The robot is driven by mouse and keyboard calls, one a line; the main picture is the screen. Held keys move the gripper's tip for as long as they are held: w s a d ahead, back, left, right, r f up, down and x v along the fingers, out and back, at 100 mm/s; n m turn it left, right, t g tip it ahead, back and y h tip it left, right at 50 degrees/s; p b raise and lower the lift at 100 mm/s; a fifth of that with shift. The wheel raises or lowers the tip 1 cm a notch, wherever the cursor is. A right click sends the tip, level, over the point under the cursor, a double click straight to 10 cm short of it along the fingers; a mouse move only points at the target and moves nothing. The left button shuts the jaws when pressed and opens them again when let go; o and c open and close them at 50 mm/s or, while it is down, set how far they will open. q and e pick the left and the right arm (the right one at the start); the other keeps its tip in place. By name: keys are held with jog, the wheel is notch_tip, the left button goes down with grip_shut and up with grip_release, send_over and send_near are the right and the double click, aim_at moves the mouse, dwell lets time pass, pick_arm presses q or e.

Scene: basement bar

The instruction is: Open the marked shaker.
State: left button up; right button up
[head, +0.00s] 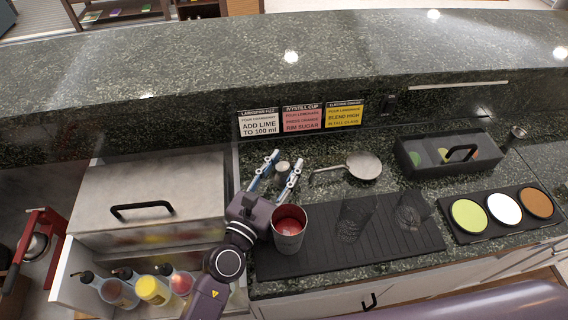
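A metal cup (289,241), which looks like the shaker, stands upright at the left end of a black ribbed bar mat. Its top is open and its inside looks red; I cannot make out a mark on it. My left gripper (286,160) is open just behind and left of this cup, its two fingers apart and pointing to the back. A small round steel piece (282,167) shows between the fingers; I cannot tell whether it is a cap or a jigger, or whether the fingers touch it. My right gripper is not in view.
Two clear glasses (355,216) stand on the mat (300,263). A strainer (363,166) lies behind them. A black garnish box (407,160) and a tray of three coloured dishes (467,235) are right. Several bottles (153,290) fill an open drawer left. Three recipe cards (302,118) stand behind.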

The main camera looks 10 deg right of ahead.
pick_arm(q)
jog(key=shift+o, duration=0.3)
jog(key=shift+r, duration=0.1)
jog(key=shift+r+p, duration=0.35)
jog(key=shift+r, duration=0.05)
jog(key=shift+s+a, duration=0.2)
jog(key=shift+s, duration=0.05)
jog(key=b+v, duration=0.2)
jog(key=v, duration=0.8)
jog(key=shift+s+a, duration=0.2)
jog(key=shift+s, duration=0.15)
jog(key=shift+s+a+r, duration=0.1)
jog(key=shift+s+a, duration=0.05)
jog(key=shift+s, duration=0.1)
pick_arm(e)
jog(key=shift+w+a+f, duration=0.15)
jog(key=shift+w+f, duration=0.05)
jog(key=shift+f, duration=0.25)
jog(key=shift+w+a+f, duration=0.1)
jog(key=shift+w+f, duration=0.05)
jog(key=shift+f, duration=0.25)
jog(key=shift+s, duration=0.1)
